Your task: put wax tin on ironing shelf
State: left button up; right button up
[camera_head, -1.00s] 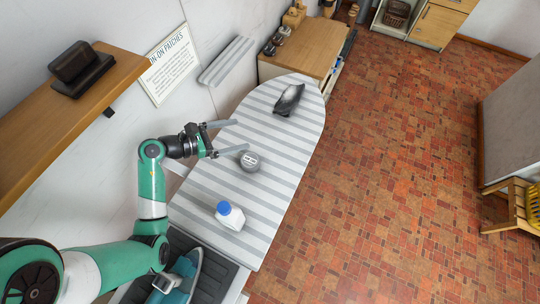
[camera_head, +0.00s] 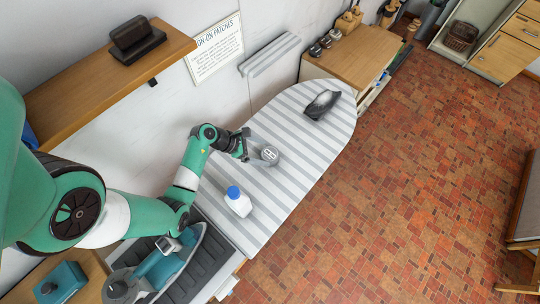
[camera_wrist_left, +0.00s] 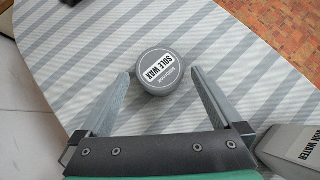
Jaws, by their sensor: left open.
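The wax tin (camera_head: 269,155) is a round grey tin on the striped ironing board (camera_head: 305,165). In the left wrist view the tin (camera_wrist_left: 160,72) shows a "SOLE WAX" label. My left gripper (camera_head: 260,150) is open at the tin, and its fingers (camera_wrist_left: 160,80) lie on either side with small gaps. A wooden wall shelf (camera_head: 65,112) holding a dark block-like object (camera_head: 137,40) is at upper left; I cannot tell whether it is the ironing shelf. My right gripper is not in view.
A white bottle with a blue cap (camera_head: 239,204) stands near the tin. A dark pointed object (camera_head: 321,104) lies at the board's far end. A teal iron (camera_head: 165,264) rests at the near end. A grey slatted rack (camera_head: 269,54) is on the wall.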

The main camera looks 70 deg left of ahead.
aim_at(270, 154)
pick_arm(q)
jog(key=b+x, duration=0.1)
jog(key=x, duration=0.3)
jog(key=shift+w+f, duration=0.25)
jog(key=shift+w, duration=0.05)
jog(key=c, duration=1.3)
notch_tip(270, 154, up, 10)
jog(key=p, duration=0.3)
